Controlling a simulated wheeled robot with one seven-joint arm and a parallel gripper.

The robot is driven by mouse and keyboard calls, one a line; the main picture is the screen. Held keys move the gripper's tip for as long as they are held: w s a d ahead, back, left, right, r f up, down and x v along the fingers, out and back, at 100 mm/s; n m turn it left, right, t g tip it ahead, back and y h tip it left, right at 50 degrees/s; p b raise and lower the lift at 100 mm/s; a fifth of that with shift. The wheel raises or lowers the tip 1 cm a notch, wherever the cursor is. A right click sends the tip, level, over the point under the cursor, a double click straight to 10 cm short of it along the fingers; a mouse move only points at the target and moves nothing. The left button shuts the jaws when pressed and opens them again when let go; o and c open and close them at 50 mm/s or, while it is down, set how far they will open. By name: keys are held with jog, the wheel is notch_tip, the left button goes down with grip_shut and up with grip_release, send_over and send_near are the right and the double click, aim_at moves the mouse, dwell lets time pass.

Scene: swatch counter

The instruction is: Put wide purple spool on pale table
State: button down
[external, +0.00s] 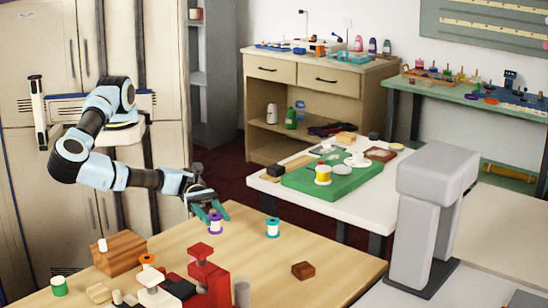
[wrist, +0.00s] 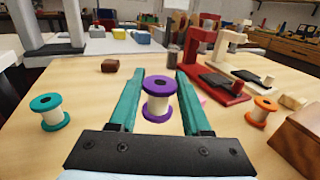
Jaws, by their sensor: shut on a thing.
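The wide purple spool (external: 215,223) has purple flanges and a pale core. It is upright between the teal fingers of my gripper (external: 208,203), at the wooden table's back edge in the external view. In the wrist view the purple spool (wrist: 158,98) sits between the two fingers of my gripper (wrist: 158,78), which are shut on it. I cannot tell whether its base touches the wood. The pale table (external: 372,207) stands beyond the wooden table, to the right, with a green board (external: 340,183) on it.
On the wooden table (external: 250,285) are a teal spool (external: 272,228), an orange spool (external: 148,261), a brown block (external: 303,270) and a red stand (external: 207,275). On the green board is a yellow spool (external: 322,175). A grey pillar-like object (external: 430,200) stands right of the pale table.

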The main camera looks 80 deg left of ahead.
aim_at(216, 233)
jog(key=shift+f+p, duration=0.4)
jog(key=shift+f, duration=1.85)
jog(key=shift+f, duration=0.2)
jog(key=shift+c, duration=1.8)
grip_release()
jog(key=shift+r, duration=0.1)
